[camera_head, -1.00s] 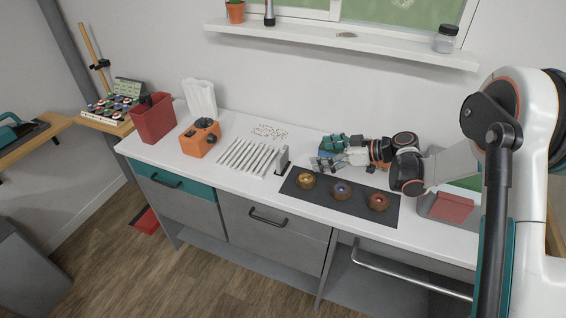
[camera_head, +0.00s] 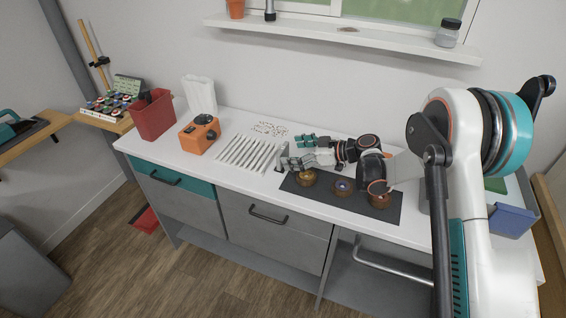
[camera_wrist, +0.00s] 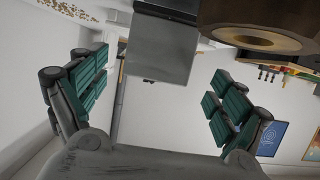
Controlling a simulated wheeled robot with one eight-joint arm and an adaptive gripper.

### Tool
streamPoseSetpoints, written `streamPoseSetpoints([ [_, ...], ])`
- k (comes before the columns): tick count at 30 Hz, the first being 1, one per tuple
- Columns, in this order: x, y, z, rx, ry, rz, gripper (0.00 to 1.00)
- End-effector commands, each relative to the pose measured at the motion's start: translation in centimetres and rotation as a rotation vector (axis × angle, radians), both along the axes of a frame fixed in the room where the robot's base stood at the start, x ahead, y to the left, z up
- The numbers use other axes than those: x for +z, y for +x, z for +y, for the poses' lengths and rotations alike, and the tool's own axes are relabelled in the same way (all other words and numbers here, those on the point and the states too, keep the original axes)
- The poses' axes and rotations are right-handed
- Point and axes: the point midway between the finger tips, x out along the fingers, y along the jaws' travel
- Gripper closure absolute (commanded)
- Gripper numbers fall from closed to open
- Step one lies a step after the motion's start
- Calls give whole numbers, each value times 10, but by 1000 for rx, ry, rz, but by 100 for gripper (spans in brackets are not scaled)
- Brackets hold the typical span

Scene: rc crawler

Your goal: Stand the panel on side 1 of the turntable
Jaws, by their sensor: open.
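My gripper (camera_head: 291,152) is low over the counter, its teal-padded fingers spread and pointing left. A small grey upright plate (camera_head: 280,158), possibly the panel, stands at the right end of the white slats, just beyond the fingertips. In the wrist view a grey plate (camera_wrist: 160,48) shows between the open fingers (camera_wrist: 150,100), at the upper edge; contact is not visible. I cannot tell surely which thing is the turntable. A grey-rimmed tray at the right end holds a blue block (camera_head: 511,220) and something green (camera_head: 496,185); my arm partly hides it.
White slats (camera_head: 247,153), an orange box (camera_head: 199,137) and a red bin (camera_head: 152,115) stand to the left. The counter's front strip is clear.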

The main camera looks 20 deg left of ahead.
Motion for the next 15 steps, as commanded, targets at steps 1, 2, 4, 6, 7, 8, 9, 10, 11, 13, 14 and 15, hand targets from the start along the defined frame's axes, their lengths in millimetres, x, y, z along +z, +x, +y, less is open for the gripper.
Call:
streamPoseSetpoints([
  [1, -5, 1, 7, 2, 0, 0, 10],
  [2, -6, 1, 11, 2, 0, 0, 10],
  [4, -11, 3, 20, 3, 0, 1, 10],
  [6, -14, 4, 30, 3, 0, 1, 10],
  [7, -15, 4, 34, 2, 0, 1, 10],
  [8, -16, 5, 36, 2, 0, 1, 10],
  [9, -17, 5, 39, 1, 0, 0, 10],
  [10, -17, 5, 40, 1, 0, 0, 10],
  [11, -17, 6, 40, 1, 0, 0, 10],
  [13, -16, 6, 40, 0, 0, 0, 10],
  [14, -16, 6, 40, 0, 0, 0, 10],
  [15, -16, 6, 40, 0, 0, 0, 10],
])
